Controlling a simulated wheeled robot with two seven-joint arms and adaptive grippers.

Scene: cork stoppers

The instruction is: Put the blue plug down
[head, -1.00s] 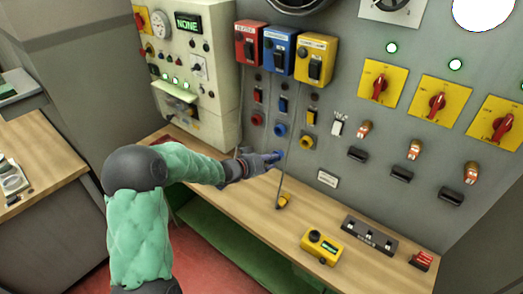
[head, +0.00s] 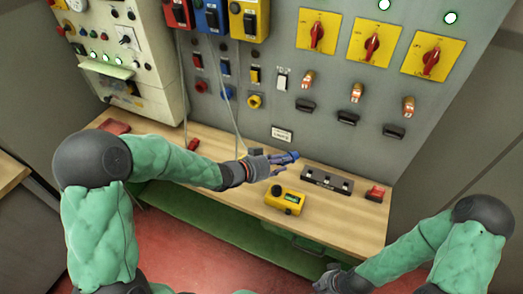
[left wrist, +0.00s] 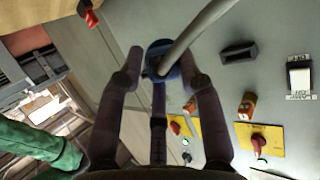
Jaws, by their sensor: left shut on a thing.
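The blue plug (head: 287,158) is held in the fingers of my left gripper (head: 270,164), above the wooden bench (head: 235,200). In the left wrist view the blue plug (left wrist: 157,57) sits between the dark fingers of the left gripper (left wrist: 162,68), with a thick grey cable running from it. The plug looks clear of the bench, but the exact gap is hard to tell. My right gripper (head: 326,281) is low at the bottom edge, away from the bench top, and its fingers are too unclear to judge.
A yellow meter (head: 285,199) lies just below the plug. A dark switch strip (head: 327,180) and a red block (head: 376,193) are to its right. The grey panel (head: 300,65) with blue socket (head: 228,93) stands behind.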

